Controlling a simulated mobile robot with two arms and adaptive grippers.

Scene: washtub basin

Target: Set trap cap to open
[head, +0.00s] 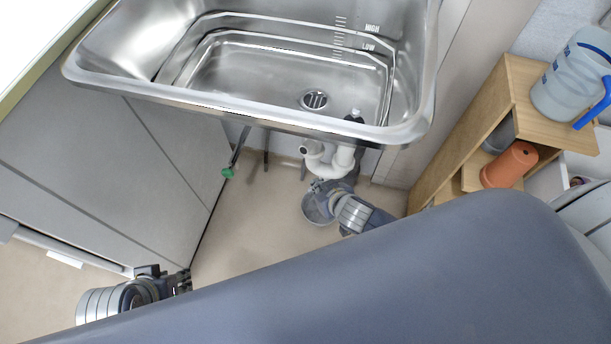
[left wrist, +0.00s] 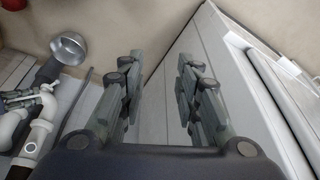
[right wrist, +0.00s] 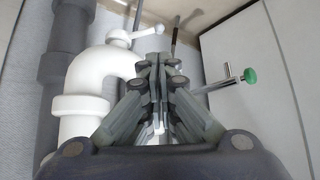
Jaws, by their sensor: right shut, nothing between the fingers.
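The white trap pipe (head: 336,166) hangs under the basin; it also shows in the right wrist view (right wrist: 80,103) and the left wrist view (left wrist: 38,135). The trap cap (right wrist: 118,39), a white knob with a short lever pointing right, sits at the bend. My right gripper (right wrist: 159,62) is shut and empty, its fingertips just below the lever in the picture; I cannot tell whether they touch it. In the head view my right gripper (head: 322,186) is beneath the trap. My left gripper (left wrist: 160,68) is open and empty beside the grey cabinet, away from the trap.
The steel basin (head: 250,109) overhangs the trap. A green-knobbed valve (right wrist: 249,76) sticks out to its right in the right wrist view. A metal pan (left wrist: 69,47) is on the floor below. A grey cabinet (head: 110,160) and wooden shelf (head: 485,125) flank the space.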

